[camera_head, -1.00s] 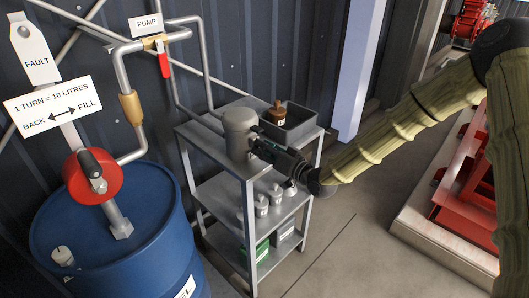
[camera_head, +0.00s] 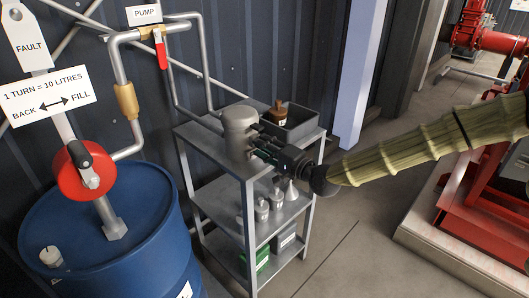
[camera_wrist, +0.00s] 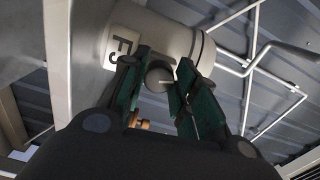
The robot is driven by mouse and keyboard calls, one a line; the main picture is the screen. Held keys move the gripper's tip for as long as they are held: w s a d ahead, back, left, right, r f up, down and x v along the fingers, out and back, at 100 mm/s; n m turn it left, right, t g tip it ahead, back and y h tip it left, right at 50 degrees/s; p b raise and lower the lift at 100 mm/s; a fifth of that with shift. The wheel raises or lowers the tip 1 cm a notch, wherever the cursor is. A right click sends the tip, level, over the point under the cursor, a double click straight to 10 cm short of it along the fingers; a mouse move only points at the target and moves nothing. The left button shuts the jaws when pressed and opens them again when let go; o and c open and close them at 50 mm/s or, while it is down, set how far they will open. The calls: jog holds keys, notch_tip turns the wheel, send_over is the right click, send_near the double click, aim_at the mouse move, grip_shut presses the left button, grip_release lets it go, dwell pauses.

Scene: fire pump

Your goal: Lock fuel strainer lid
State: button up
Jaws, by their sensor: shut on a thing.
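The fuel strainer (camera_head: 239,128) is a grey upright cylinder on the top shelf of a metal rack; its wider top cap is the lid (camera_head: 240,112). In the wrist view the pale strainer body (camera_wrist: 150,35) shows part of a dark-lettered label. My gripper (camera_head: 260,145) is at the strainer's right front side. In the wrist view its green-padded fingers stand on both sides of a round dark knob (camera_wrist: 159,77) and are shut on it. The head view hides this knob behind the gripper, and I cannot tell from it how the lid is fastened.
A grey open bin (camera_head: 295,125) and a brown bottle (camera_head: 279,115) stand behind my gripper. A blue drum (camera_head: 110,245) with a red crank wheel (camera_head: 84,172) stands at left. Floor (camera_head: 350,240) is free at right.

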jog(key=shift+d+m+b, duration=0.1)
jog(key=shift+m+b, duration=1.1)
jog(key=shift+m, duration=0.7)
jog(key=o, duration=1)
jog(key=shift+v, duration=6)
